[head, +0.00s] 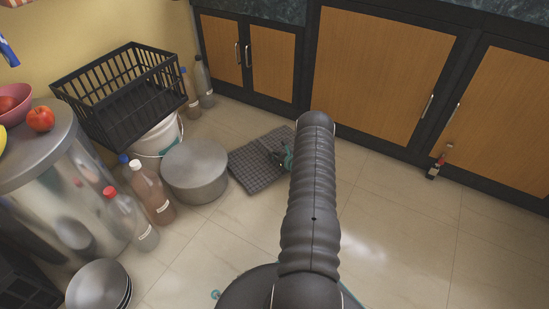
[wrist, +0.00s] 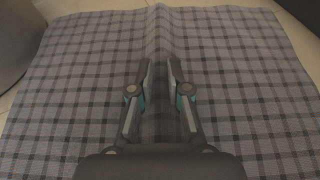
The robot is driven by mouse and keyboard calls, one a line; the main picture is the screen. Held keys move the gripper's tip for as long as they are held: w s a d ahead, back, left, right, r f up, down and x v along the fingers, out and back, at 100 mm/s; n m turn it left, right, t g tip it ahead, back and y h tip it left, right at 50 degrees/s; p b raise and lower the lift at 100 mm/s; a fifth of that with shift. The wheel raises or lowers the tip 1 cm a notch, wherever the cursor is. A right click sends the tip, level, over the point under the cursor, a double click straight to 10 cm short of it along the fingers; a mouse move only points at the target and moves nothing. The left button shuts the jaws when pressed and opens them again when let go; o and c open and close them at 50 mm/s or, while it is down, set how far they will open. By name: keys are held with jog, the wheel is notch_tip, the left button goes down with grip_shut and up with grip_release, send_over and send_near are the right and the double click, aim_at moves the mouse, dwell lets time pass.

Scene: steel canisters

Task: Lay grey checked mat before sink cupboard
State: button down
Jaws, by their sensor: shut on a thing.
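The grey checked mat (head: 252,161) lies on or just above the tiled floor, in front of the wooden cupboard doors and right of a steel canister. In the wrist view the mat (wrist: 70,85) fills most of the picture, with a raised fold running up its middle between my fingers. My gripper (wrist: 160,68) is shut on this fold of the mat. In the head view my gripper (head: 284,155) is at the mat's right part, and my arm hides the mat's right edge. I cannot tell which cupboard holds the sink.
A steel canister (head: 195,171) stands close left of the mat. Plastic bottles (head: 152,192), a white bucket (head: 158,135) under a black crate (head: 120,92), and stacked steel bowls (head: 98,286) crowd the left. A small bottle (head: 436,166) stands by the right cupboards (head: 505,115).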

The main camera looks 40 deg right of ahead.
jog(key=shift+f, duration=0.55)
jog(key=shift+f, duration=0.15)
jog(key=c, duration=1.1)
grip_release()
jog(key=shift+c, duration=0.2)
